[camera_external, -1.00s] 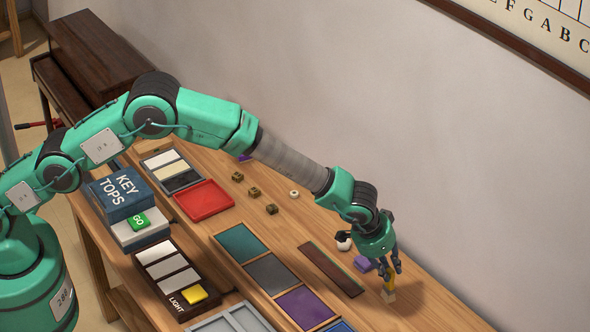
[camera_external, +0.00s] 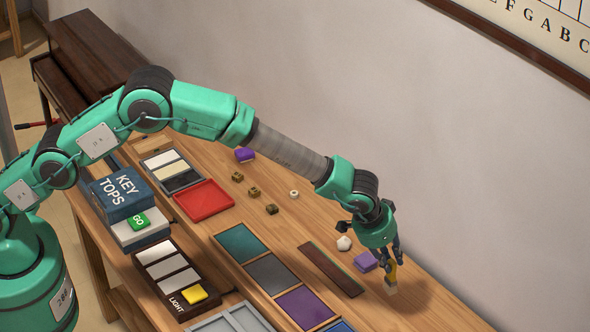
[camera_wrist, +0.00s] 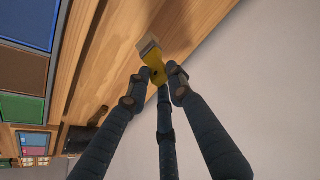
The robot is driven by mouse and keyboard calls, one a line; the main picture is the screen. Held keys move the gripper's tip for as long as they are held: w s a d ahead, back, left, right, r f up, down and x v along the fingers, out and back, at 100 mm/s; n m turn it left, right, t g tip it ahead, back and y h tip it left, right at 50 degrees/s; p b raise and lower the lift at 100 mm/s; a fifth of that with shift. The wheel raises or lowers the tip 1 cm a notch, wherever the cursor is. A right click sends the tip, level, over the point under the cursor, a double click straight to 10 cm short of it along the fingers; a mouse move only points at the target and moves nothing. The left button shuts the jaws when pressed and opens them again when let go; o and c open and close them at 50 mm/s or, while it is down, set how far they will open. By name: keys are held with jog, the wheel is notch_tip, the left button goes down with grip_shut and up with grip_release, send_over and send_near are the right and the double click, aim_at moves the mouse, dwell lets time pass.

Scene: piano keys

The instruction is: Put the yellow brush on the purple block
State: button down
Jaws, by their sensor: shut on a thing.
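My gripper (camera_external: 393,266) is shut on the yellow brush (camera_wrist: 155,62), with dark jointed fingers around its handle. The brush's pale bristle end (camera_wrist: 148,44) sticks out beyond the fingertips; in the external view the bristles (camera_external: 390,288) point down, close to the table. I cannot tell whether they touch it. One purple block (camera_external: 365,261) lies on the table just left of the gripper, apart from the brush. Another purple block (camera_external: 245,155) lies farther back, near the wall. Which one the task means is not clear from the pictures.
A white lump (camera_external: 344,243) and a dark brown strip (camera_external: 331,269) lie left of the near purple block. Coloured panels (camera_external: 272,273), a red tray (camera_external: 204,200) and several small brass-coloured pieces (camera_external: 254,192) are farther left. The wall runs along the table's back.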

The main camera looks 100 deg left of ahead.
jog(key=s+a+b, duration=0.2)
jog(key=s+a, duration=1)
jog(key=a, duration=0.4)
jog(key=s+a+b, duration=0.2)
jog(key=s+a, duration=1)
jog(key=a, duration=0.4)
jog(key=s+a+b, duration=0.1)
jog(key=s+a, duration=0.5)
jog(key=s, duration=0.6)
jog(key=s+a+f+n+b, duration=0.1)
jog(key=s+a, duration=0.4)
jog(key=s, duration=0.7)
jog(key=s+a+n+g+b, duration=0.1)
jog(key=s+a+b, duration=0.2)
jog(key=s, duration=0.9)
jog(key=a, duration=0.3)
jog(key=shift+s+a+f+y, duration=0.2)
jog(key=shift+s+a+y, duration=0.05)
jog(key=shift+a+y, duration=0.05)
jog(key=shift+w+a, duration=0.1)
jog(key=w+a+f+b, duration=0.1)
jog(key=w+a, duration=0.7)
jog(key=a, duration=0.5)
jog(key=shift+a+f+b, duration=0.3)
jog(key=shift+b, duration=0.1)
